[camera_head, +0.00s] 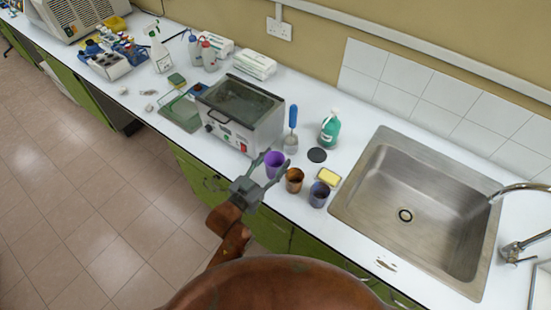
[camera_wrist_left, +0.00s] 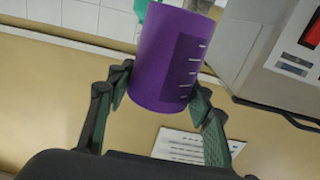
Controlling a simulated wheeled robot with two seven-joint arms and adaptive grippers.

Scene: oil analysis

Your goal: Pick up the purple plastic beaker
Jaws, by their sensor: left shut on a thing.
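The purple plastic beaker (camera_head: 274,162) is in the head view, at the front of the white counter by the grey water bath. My left gripper (camera_head: 268,168) is around it, one finger on each side. In the left wrist view the beaker (camera_wrist_left: 168,55) fills the middle, with white graduation marks on a darker panel. My left gripper (camera_wrist_left: 160,92) is shut on its lower part there. Whether the beaker's base touches the counter is hard to tell. My right gripper is not in view.
The water bath (camera_head: 240,112) stands close behind left. The sink (camera_head: 405,210) lies further right.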

